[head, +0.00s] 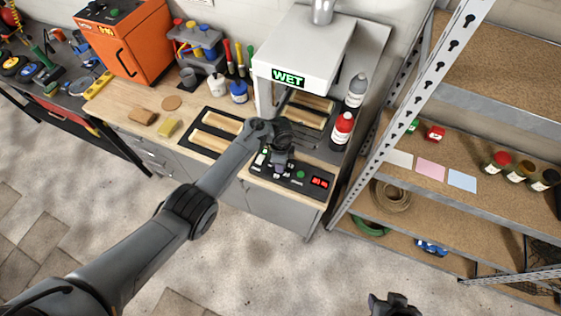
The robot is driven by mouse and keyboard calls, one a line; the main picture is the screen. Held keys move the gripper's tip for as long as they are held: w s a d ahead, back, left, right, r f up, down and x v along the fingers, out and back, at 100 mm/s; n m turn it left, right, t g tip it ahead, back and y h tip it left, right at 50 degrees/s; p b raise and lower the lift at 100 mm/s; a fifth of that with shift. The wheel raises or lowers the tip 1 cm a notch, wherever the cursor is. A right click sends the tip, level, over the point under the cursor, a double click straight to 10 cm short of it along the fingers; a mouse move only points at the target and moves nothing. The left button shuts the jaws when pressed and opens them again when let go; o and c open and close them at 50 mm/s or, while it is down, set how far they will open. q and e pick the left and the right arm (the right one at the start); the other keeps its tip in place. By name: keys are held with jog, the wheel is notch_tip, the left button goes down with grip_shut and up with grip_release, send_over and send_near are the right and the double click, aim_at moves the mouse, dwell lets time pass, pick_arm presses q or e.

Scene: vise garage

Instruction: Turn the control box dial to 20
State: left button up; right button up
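The control box (310,188) is a black panel on the front edge of the bench, below the white machine with the green "WET" sign. It has a red lit display (320,182), a green button (300,174) and small pale keys at its left. The digits are too small to read. My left gripper (280,165) points down at the left-middle part of the box. It hides what is under it, and I cannot make out the dial or whether the fingers touch it. My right gripper (393,304) is at the bottom edge, far from the box, partly cut off.
The white machine (305,50) overhangs the bench behind the box. A red bottle (342,130) and a grey bottle (356,90) stand to its right. A metal shelf post (410,110) rises right of the bench. Wooden blocks (214,138) lie in a black tray at left. The floor in front is clear.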

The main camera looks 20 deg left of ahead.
dwell(0.3)
pick_arm(q)
jog(key=o, duration=1)
jog(key=shift+o, duration=0.2)
jog(key=shift+r, duration=0.1)
notch_tip(320, 180, up, 11)
jog(key=shift+f, duration=0.2)
